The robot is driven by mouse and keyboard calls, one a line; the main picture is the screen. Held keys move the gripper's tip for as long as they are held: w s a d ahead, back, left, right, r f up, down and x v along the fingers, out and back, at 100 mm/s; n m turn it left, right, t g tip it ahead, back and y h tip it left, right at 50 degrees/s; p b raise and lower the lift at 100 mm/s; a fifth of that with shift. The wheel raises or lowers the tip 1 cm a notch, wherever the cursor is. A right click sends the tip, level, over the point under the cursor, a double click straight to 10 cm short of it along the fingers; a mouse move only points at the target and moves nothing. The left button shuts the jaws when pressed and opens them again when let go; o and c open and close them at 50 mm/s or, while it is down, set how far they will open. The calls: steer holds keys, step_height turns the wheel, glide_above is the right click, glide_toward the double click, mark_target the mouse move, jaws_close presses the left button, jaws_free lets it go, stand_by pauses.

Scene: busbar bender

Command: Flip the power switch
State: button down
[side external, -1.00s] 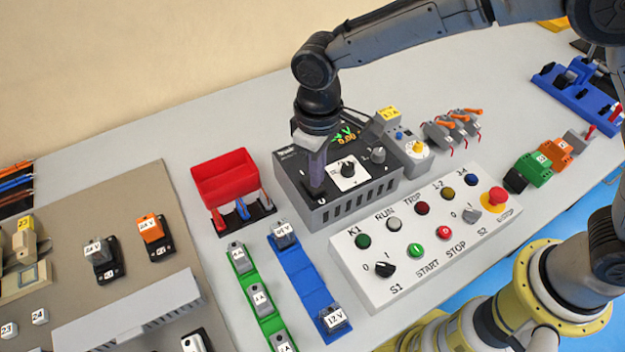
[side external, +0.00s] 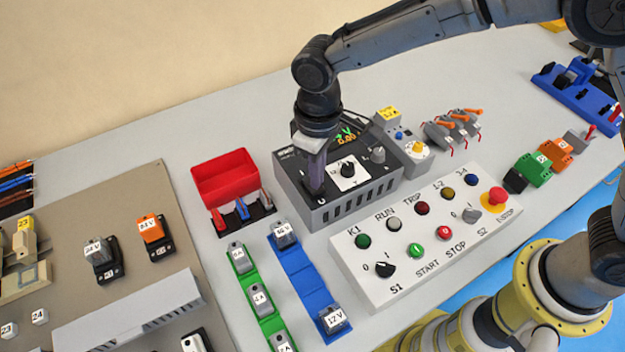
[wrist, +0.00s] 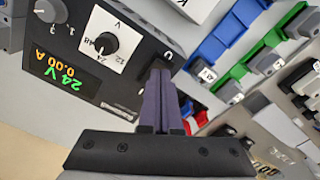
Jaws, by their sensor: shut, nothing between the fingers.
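The power supply (side external: 345,208) is a dark grey box with side vents, a white dial plate with a black knob, and a lit display. In the wrist view the display (wrist: 60,76) reads 24 V and 0.00 A, and the knob (wrist: 104,43) sits among voltage marks. My gripper (side external: 316,192) points down at the front left corner of its top. In the wrist view my gripper (wrist: 160,75) is shut, with its fingertips at a black part beside the "U" mark. The fingers hide most of that part, so the switch's position and any contact cannot be told.
A white control panel (side external: 360,285) with buttons, knobs and a red emergency stop stands in front right. A red bin (side external: 225,178) is to the left. Blue (side external: 300,278) and green (side external: 262,305) rails lie in front. A grey device with a yellow knob (side external: 417,148) stands close on the right.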

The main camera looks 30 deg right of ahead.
steer(key=shift+f, duration=0.8)
stand_by(0.4)
steer(key=shift+r, duration=3.55)
